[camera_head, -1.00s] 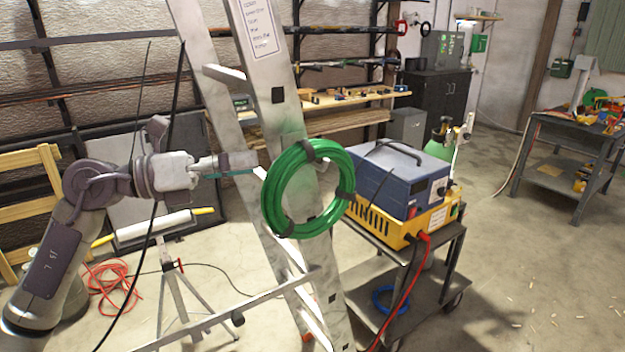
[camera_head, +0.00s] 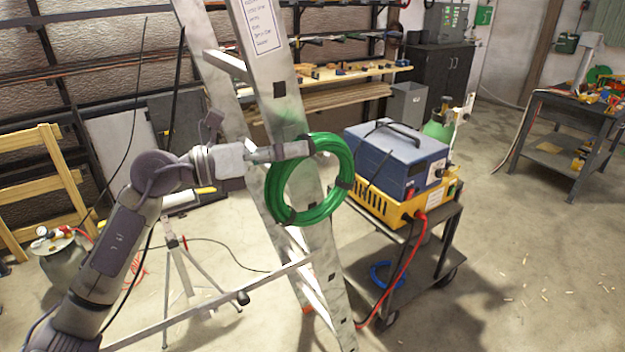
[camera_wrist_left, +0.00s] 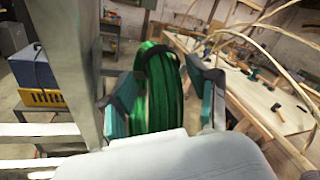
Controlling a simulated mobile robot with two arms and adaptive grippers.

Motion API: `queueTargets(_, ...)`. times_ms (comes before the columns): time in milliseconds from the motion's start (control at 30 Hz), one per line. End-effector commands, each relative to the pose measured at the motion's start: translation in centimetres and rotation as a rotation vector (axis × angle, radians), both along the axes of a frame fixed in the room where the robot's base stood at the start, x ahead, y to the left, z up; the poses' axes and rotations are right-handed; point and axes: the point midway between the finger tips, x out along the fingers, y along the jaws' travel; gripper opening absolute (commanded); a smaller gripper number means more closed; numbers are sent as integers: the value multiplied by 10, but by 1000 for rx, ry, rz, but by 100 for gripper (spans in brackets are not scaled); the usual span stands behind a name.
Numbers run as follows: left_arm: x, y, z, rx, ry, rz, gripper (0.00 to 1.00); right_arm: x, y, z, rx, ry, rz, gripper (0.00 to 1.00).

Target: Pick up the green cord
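The green cord (camera_head: 277,190) is a round coil with dark ties, hanging upright at the side of the metal ladder (camera_head: 270,85). My left gripper (camera_head: 308,147) is at the upper part of the coil in the head view. In the left wrist view the cord (camera_wrist_left: 162,100) stands between the two teal-padded fingers. The left finger is close to the coil, and a gap shows beside the right finger, so the gripper is open around it. What the coil hangs on is hidden. My right gripper is not in view.
A cart (camera_head: 425,275) with a blue and yellow machine (camera_head: 395,160) stands just right of the ladder. A tripod stand (camera_head: 180,270) is below my left arm. A wooden workbench (camera_wrist_left: 260,95) shows in the left wrist view.

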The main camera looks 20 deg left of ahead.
Motion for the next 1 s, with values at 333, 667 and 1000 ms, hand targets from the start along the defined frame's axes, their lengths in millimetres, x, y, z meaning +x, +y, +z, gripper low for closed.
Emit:
queueTargets(333,0,0,0,0,0,0,0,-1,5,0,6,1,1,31)
queueTargets(667,0,1,2,-3,-5,1,0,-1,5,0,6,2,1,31)
queueTargets(1000,0,1,19,0,-10,2,0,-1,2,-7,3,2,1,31)
